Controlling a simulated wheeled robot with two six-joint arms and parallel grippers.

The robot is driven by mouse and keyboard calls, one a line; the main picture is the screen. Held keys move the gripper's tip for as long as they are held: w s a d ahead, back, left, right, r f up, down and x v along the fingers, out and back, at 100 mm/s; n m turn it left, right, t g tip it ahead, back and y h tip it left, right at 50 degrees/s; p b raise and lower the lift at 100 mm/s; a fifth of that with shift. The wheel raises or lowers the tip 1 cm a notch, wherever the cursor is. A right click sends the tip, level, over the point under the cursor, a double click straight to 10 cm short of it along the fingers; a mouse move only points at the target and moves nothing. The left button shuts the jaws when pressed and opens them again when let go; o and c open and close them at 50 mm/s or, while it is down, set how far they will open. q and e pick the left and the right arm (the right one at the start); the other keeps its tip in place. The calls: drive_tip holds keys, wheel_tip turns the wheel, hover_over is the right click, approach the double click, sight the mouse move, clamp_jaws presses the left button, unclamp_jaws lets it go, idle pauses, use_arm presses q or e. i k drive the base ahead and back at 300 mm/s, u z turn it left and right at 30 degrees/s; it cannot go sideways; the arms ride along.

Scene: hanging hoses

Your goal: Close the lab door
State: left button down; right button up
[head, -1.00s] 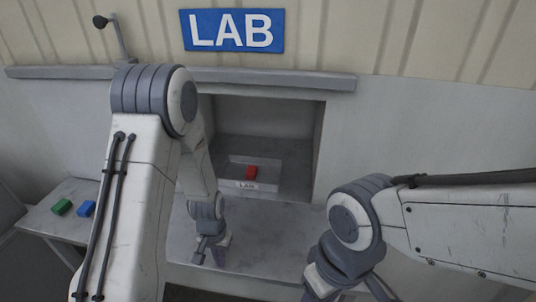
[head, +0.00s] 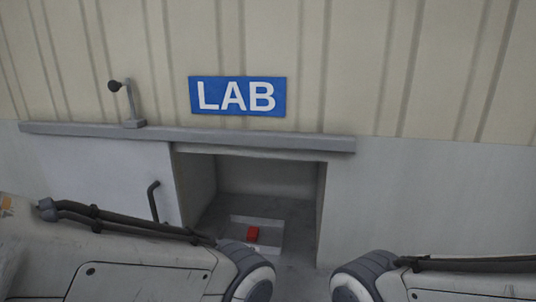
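The lab door (head: 115,174) is a pale sliding panel left of the opening, hanging under a grey rail (head: 240,139). It has a dark bar handle (head: 153,201) near its right edge. The opening (head: 268,178) under the blue LAB sign (head: 238,96) is uncovered. My two arms cross the bottom of the head view, one from each side. Both grippers are below the picture edge and cannot be seen. The lower part of the door is hidden behind my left arm.
Inside the opening sits a shallow tray (head: 272,226) with a red block (head: 253,234) in it. A dark-knobbed lever (head: 127,103) stands on the rail above the door. The wall (head: 430,200) right of the opening is bare.

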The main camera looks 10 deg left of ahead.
sight(137, 179)
drive_tip(key=u, duration=1.25)
drive_tip(key=k, duration=0.6)
drive_tip(key=z, duration=0.65)
drive_tip(key=i, duration=1.05)
drive_tip(key=u, duration=0.8)
drive_tip(key=i, duration=0.35)
drive_tip(key=u, duration=0.3)
